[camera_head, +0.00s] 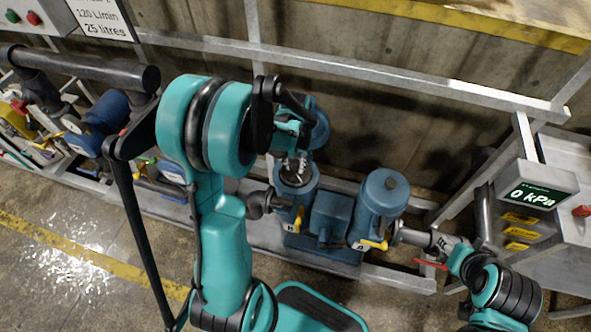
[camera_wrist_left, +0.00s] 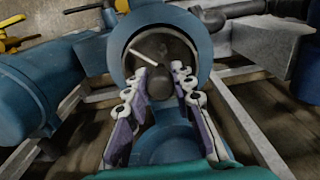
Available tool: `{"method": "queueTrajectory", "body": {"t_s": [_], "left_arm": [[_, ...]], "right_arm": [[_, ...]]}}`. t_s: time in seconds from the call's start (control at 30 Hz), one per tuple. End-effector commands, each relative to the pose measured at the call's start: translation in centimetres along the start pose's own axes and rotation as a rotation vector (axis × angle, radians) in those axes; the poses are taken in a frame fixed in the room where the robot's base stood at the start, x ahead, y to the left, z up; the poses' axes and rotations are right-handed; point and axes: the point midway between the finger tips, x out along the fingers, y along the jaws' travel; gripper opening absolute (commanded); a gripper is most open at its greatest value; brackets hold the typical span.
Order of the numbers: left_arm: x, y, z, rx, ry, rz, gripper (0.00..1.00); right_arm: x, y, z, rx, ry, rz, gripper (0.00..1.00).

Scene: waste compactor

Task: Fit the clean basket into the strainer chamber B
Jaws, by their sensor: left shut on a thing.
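Strainer chamber B (camera_head: 296,197) is a blue upright cylinder with its mouth uncovered. In the left wrist view its blue rim (camera_wrist_left: 116,50) surrounds a dark opening. My left gripper (camera_head: 293,163) is over this mouth, pointing down. In the wrist view its fingers (camera_wrist_left: 158,95) are shut around a dark rounded part, apparently the clean basket (camera_wrist_left: 160,83). A pale bar lies across the opening. The basket's body is mostly hidden, and I cannot tell how deep it sits. My right gripper (camera_head: 455,250) is near the outlet pipe at right; its fingers are unclear.
A blue lid-like part (camera_head: 316,122) stands behind chamber B. Closed chamber A (camera_head: 382,192) is to its right, with a yellow lever (camera_head: 374,244). A metal frame rail (camera_head: 360,70) crosses behind. A red lever (camera_head: 430,264) and a pressure display (camera_head: 534,194) are at right.

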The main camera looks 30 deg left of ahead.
Motion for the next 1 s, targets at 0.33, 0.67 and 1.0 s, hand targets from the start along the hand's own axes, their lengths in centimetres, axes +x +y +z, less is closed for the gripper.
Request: {"method": "queueTrajectory", "body": {"t_s": [0.33, 0.67, 1.0], "left_arm": [[2.7, 0.0, 0.0, 0.000, 0.000, 0.000, 0.00], [3.0, 0.0, 0.0, 0.000, 0.000, 0.000, 0.45], [2.6, 0.0, 0.0, 0.000, 0.000, 0.000, 0.45]], "right_arm": [[0.9, 0.0, 0.7, 0.000, 0.000, 0.000, 0.40], [1.1, 0.0, 0.8, 0.000, 0.000, 0.000, 0.40], [0.8, 0.0, 0.6, 0.000, 0.000, 0.000, 0.40]]}}
